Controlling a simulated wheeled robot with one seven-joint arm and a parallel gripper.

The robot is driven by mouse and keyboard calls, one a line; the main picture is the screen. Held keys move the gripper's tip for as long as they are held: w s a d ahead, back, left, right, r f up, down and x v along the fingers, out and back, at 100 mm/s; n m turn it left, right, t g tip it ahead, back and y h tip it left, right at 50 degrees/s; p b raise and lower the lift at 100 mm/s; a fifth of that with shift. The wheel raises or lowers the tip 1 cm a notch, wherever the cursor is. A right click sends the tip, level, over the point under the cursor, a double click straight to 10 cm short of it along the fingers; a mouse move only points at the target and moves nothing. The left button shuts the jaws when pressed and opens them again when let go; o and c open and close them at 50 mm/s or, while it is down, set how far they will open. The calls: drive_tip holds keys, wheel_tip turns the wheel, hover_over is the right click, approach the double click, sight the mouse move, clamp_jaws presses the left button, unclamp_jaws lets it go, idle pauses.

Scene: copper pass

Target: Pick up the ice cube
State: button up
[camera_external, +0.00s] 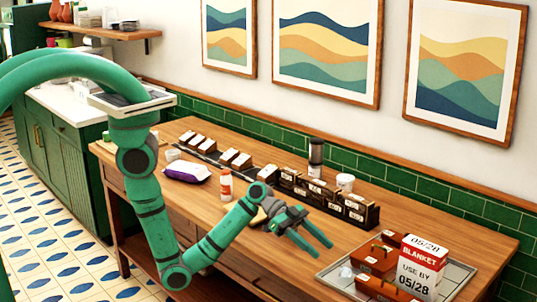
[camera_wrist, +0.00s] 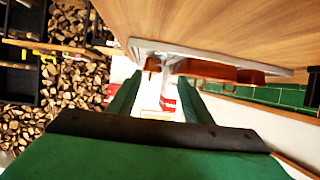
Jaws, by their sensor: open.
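A small clear, whitish lump (camera_external: 346,272) that looks like the ice cube lies on the left part of a metal tray (camera_external: 458,275) at the table's right end. In the wrist view a pale, glassy shape near the tray's rim (camera_wrist: 150,43) may be the same cube, but it is too blurred to tell. My gripper (camera_external: 322,250) is open and empty, its two green fingers apart and pointing right, above and to the left of the tray. In the wrist view the fingers (camera_wrist: 158,90) show apart, with a white and red carton (camera_wrist: 168,103) beyond them.
A row of dark holders (camera_external: 330,201) with labels runs along the table behind my gripper.

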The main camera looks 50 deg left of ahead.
sight(344, 269)
drive_tip(key=x, duration=1)
drive_tip(key=shift+s, duration=0.1)
drive_tip(key=c, duration=1.1)
